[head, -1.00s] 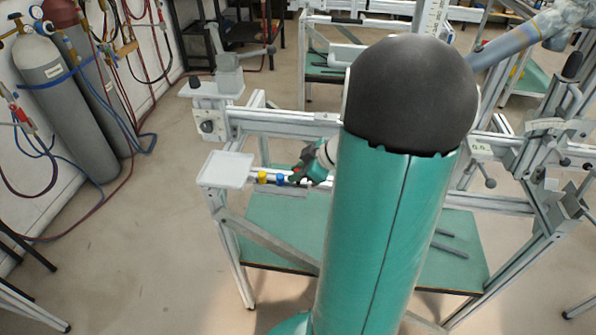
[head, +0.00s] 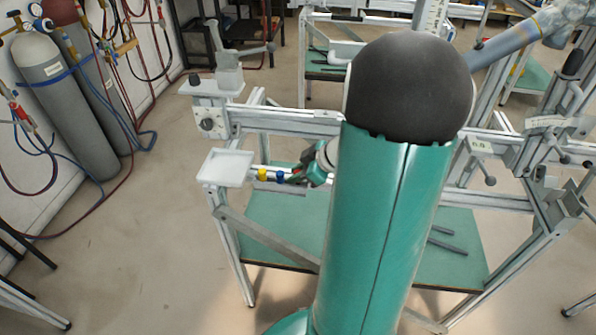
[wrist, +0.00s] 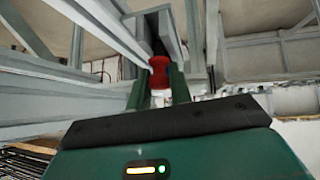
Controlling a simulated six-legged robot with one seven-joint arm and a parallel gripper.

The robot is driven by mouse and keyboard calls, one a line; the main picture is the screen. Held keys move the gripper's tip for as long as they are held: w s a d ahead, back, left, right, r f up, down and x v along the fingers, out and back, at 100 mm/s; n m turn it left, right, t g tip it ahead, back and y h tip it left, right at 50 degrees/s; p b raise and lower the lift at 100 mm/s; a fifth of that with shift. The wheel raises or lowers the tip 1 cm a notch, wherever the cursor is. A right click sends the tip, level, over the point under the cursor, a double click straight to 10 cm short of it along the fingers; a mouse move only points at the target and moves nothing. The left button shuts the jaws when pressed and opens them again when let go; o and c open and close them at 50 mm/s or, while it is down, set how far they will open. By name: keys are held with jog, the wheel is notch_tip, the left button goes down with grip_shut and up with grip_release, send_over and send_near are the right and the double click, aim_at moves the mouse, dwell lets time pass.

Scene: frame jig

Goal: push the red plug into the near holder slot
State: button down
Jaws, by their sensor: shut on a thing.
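In the wrist view the red plug (wrist: 159,70) sits between the two green fingers of my gripper (wrist: 158,84), which is shut on it. Beyond the plug is a grey channel-like holder piece (wrist: 168,30) with a dark gap between its walls. I cannot tell how far the plug is into it. In the head view my gripper (head: 297,177) is low at the frame's front rail, just right of a blue plug (head: 280,177) and a yellow plug (head: 262,174). The red plug cannot be made out clearly there, and my arm hides part of the rail.
A white tray (head: 226,167) is at the left end of the rail. Aluminium bars of the jig (head: 285,123) run behind and around my gripper. A green lower shelf (head: 285,225) holds dark rods at the right. Gas cylinders (head: 55,95) stand at the far left.

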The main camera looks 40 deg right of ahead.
jog(key=shift+f, duration=0.4)
jog(key=c, duration=1.2)
grip_release()
jog(key=shift+s, duration=0.1)
jog(key=v, duration=0.7)
jog(key=shift+s+d+r, duration=0.1)
jog(key=shift+r, duration=0.15)
